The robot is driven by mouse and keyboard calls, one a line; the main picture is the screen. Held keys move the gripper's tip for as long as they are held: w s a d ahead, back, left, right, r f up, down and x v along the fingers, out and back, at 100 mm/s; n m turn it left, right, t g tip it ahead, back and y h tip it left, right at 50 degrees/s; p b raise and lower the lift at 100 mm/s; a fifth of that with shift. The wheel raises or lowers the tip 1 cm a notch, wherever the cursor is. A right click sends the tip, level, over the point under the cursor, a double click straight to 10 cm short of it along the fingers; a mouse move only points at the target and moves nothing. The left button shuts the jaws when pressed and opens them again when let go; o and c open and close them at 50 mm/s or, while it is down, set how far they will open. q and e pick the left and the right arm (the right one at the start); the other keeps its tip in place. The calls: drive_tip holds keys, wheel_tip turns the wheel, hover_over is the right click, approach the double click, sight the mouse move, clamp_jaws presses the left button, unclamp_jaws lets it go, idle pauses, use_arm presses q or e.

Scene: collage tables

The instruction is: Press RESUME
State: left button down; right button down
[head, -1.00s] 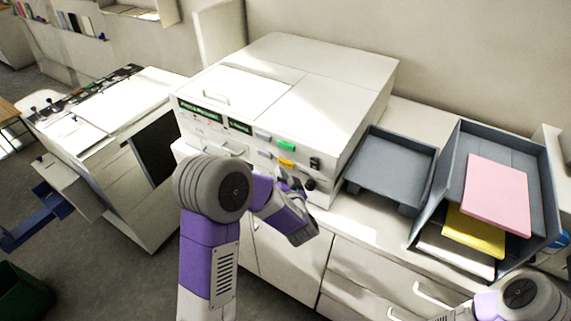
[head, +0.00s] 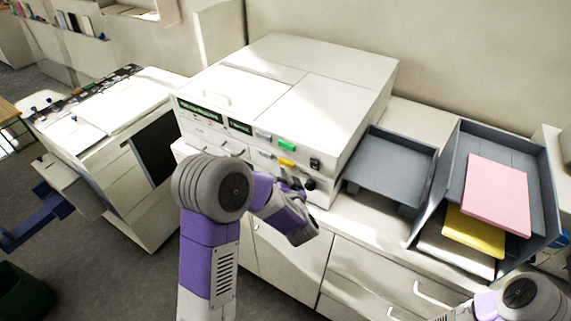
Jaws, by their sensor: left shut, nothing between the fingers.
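The white machine (head: 330,110) stands on the counter with a control panel on its front. The panel has a green button (head: 287,146), a yellow button (head: 286,162), grey buttons, a black switch (head: 314,163) and a dark knob (head: 309,184). Two small dark displays with green text sit at its upper left; no RESUME label is readable. My left gripper (head: 289,184) is shut and empty, just below the yellow button and left of the knob. Whether it touches the panel I cannot tell. My forearm and wrist hide part of the lower front. My right gripper is out of view.
A grey tray (head: 391,170) sits right of the machine. Beside it is a grey sorter (head: 548,190) with pink, yellow and white stacks. Another white machine (head: 105,115) stands at the left. My right arm enters at the lower right corner.

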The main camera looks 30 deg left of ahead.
use_arm(q)
drive_tip(key=shift+w, duration=0.15)
drive_tip(key=shift+w, duration=0.25)
drive_tip(key=shift+w+d, duration=0.1)
drive_tip(key=shift+w, duration=0.35)
idle(0.7)
idle(0.4)
drive_tip(key=shift+s, duration=0.85)
drive_tip(key=shift+s+a, duration=0.15)
drive_tip(key=shift+s, duration=1.15)
drive_tip(key=shift+s+a, duration=0.15)
drive_tip(key=shift+s, duration=1.1)
